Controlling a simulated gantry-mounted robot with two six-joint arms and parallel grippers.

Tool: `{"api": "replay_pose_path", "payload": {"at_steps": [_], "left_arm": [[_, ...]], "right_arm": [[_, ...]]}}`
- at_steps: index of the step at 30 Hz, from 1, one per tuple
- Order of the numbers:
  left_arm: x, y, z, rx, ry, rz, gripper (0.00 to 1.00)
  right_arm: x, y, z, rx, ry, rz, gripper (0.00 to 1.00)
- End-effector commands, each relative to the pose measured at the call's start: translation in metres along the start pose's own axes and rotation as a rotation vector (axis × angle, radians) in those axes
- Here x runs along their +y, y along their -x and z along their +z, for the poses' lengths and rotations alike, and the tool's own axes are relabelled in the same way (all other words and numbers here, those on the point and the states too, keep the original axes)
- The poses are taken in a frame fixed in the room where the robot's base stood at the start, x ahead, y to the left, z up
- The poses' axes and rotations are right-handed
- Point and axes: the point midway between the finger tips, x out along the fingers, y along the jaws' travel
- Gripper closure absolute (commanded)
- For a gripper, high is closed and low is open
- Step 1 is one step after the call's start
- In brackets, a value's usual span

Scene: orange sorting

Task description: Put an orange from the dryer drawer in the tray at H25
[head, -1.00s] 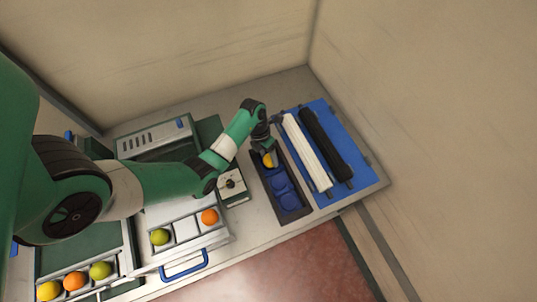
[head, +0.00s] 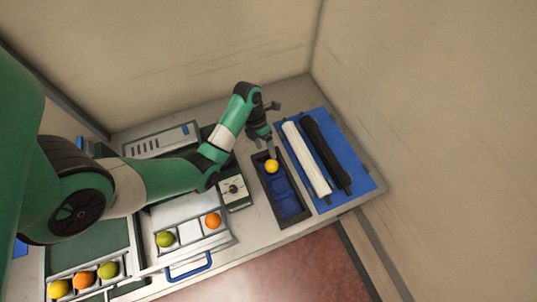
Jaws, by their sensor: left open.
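A dark tray (head: 304,217) with a row of blue cups stands right of the dryer. A yellow-orange orange (head: 271,166) sits in the cup at its far end; the other cups look empty. My left gripper (head: 270,153) is open just above and behind that fruit, and looks clear of it. The pulled-out dryer drawer (head: 187,233) holds a green fruit (head: 165,239) at its left and an orange one (head: 213,220) at its right, with a bare middle slot. I cannot read any H25 label. My right gripper is not in view.
A blue mat (head: 354,174) with a white roll (head: 306,158) and a black roll (head: 326,155) lies right of the tray. At lower left, a rack holds yellow (head: 59,288), orange (head: 84,280) and green (head: 108,270) fruits. A small box with a dial (head: 234,188) stands left of the tray.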

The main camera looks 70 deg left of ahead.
Motion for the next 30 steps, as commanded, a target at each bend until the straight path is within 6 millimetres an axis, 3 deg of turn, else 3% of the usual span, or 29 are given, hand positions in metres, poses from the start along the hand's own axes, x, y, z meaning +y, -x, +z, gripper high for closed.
{"api": "replay_pose_path", "payload": {"at_steps": [1,4,20,23,26,29,30], "left_arm": [[-0.002,0.016,0.0,-0.002,0.001,0.0,0.22],[-0.002,0.025,0.0,0.0,0.001,0.0,0.22],[-0.005,0.028,0.007,-0.027,-0.015,-0.011,0.22],[-0.033,0.04,0.04,-0.161,-0.083,-0.071,0.22],[-0.095,0.077,0.093,-0.409,-0.202,-0.212,0.22],[-0.18,0.145,0.134,-0.697,-0.321,-0.433,0.22],[-0.214,0.179,0.142,-0.804,-0.359,-0.537,0.22]], "right_arm": [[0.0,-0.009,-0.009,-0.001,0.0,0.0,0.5],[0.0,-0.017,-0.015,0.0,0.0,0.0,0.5],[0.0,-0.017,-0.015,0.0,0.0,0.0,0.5],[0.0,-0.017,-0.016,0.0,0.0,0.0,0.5],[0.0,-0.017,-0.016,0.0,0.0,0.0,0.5],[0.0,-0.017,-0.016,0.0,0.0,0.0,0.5],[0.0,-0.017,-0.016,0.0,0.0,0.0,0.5]]}}
